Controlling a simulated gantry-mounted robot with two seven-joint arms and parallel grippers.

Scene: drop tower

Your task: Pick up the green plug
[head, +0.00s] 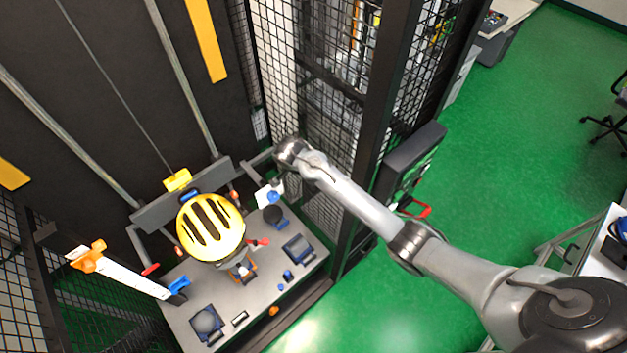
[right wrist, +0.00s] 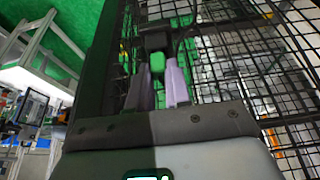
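The green plug (right wrist: 157,62) shows in the right wrist view as a small green block below a dark fitting. My right gripper (right wrist: 158,72) has its two pale fingers apart, one on each side of the plug. The plug lies between or just beyond the fingertips, and I cannot tell whether either finger touches it. In the head view my right arm reaches to the mesh cage beside the tower, and I cannot make out the plug or the fingertips there. My left gripper is not in view.
A yellow striped dome (head: 210,228) hangs over the grey bench (head: 180,322), which holds several small dark and blue parts. Black mesh panels (head: 318,120) and a dark post stand close to my right arm. Green floor (head: 530,130) lies open on the right.

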